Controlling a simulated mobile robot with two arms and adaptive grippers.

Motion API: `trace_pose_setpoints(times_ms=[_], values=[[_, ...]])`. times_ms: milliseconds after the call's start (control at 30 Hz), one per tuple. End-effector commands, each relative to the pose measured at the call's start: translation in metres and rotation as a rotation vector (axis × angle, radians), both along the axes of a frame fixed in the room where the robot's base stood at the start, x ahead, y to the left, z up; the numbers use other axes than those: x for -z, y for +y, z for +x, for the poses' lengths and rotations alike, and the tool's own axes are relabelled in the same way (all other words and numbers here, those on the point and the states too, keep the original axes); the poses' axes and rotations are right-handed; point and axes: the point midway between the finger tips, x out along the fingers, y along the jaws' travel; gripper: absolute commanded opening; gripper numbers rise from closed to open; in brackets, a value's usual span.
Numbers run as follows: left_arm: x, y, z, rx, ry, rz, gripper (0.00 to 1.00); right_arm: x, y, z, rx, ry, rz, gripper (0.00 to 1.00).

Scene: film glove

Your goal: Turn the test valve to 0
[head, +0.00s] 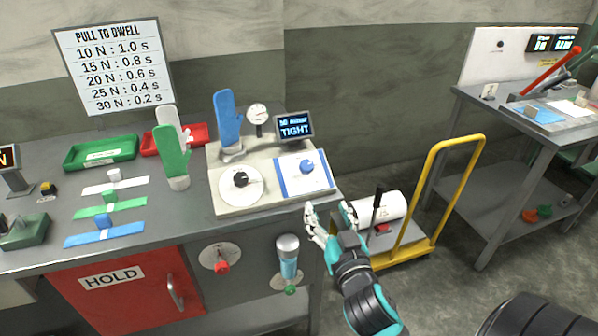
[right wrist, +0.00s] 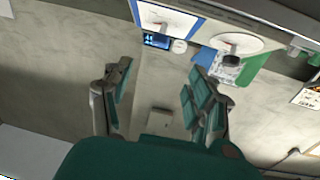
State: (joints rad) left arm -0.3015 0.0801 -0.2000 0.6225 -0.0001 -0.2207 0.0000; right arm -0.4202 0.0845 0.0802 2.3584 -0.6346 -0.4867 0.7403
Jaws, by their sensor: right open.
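A grey console (head: 228,205) on the bench carries two dials. The left is a white round dial with a black knob (head: 240,179). The right is a blue-framed plate with a blue knob (head: 307,167). A red knob (head: 221,267) sits on another round dial on the bench front. I cannot read which is the test valve. My right gripper (head: 328,214) is open and empty, in front of and below the console's right corner. In the right wrist view, its open fingers (right wrist: 160,75) show below the white dial (right wrist: 237,43). My left gripper is not in view.
Blue, green and white gloves on stands, a gauge (head: 257,115) and a small screen (head: 295,126) reading TIGHT stand around the console. A yellow-handled cart (head: 434,200) stands right of the bench.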

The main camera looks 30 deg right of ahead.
Motion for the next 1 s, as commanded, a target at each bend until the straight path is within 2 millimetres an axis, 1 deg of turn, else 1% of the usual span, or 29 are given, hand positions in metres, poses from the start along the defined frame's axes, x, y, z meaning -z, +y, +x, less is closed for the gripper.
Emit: trace_pose_setpoints(times_ms=[100,200,500,700,833,1000], values=[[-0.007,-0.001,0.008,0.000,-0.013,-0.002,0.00,-0.003,-0.005,0.016,-0.001,-0.001,-0.003,0.59],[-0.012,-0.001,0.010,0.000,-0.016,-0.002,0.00,-0.003,-0.011,0.035,-0.001,0.000,-0.004,0.59],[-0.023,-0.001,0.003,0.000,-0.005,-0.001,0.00,-0.003,-0.032,0.098,0.000,0.000,-0.003,0.59],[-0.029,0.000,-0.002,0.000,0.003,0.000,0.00,-0.002,-0.045,0.135,-0.001,0.001,-0.002,0.59],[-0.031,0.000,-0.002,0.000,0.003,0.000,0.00,-0.001,-0.050,0.150,0.000,0.003,-0.002,0.59],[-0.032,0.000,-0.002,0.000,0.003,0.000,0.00,0.000,-0.053,0.160,-0.001,0.002,-0.001,0.59]])
